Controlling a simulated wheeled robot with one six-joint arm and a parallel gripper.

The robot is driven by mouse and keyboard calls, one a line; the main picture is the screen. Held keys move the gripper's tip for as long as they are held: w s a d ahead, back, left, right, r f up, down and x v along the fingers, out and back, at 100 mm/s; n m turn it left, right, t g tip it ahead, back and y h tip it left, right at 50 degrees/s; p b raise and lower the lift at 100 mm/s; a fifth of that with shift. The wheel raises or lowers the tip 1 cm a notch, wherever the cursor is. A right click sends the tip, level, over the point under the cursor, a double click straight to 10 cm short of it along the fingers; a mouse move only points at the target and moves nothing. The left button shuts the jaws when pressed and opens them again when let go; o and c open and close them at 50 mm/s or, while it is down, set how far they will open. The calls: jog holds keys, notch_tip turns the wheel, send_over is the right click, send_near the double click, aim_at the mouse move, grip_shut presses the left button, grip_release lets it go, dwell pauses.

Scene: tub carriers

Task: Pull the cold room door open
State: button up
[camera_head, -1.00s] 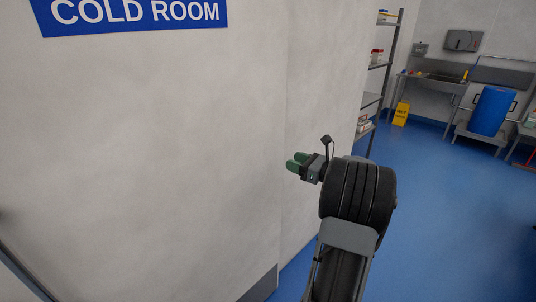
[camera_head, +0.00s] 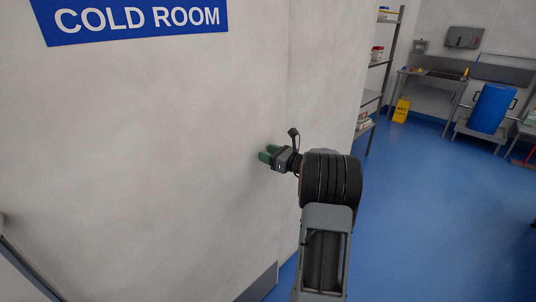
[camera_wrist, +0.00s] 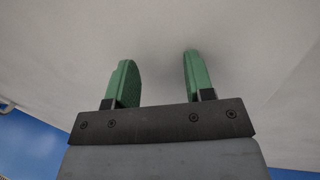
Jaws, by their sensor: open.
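A white panel (camera_head: 150,130) fills the left of the head view and carries a blue COLD ROOM sign (camera_head: 130,18) at its top. Whether this panel is the door itself or the wall beside it, I cannot tell. No door handle is clearly seen. My gripper (camera_head: 266,155) has green fingers and is in front of the panel, near its right side. In the wrist view my gripper (camera_wrist: 157,60) is open, its fingers apart with nothing between them. The pale surface (camera_wrist: 160,25) lies beyond the fingertips; I cannot tell if they touch it.
A grey bar or edge (camera_head: 28,268) runs across the lower left corner. A shelf rack (camera_head: 381,75) stands past the panel's right end. A yellow wet floor sign (camera_head: 401,111), a sink bench (camera_head: 432,78) and a blue tub (camera_head: 491,108) are farther back. Blue floor (camera_head: 430,210) lies clear at right.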

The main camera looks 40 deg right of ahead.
grip_shut()
dwell(0.3)
dwell(0.3)
jog(key=c, duration=0.9)
grip_release()
jog(key=o, duration=0.9)
jog(key=shift+s, duration=0.1)
jog(key=b+v, duration=0.2)
jog(key=v, duration=1.1)
jog(key=shift+s+d+b, duration=0.25)
jog(key=shift+s+b, duration=0.05)
jog(key=shift+b, duration=0.1)
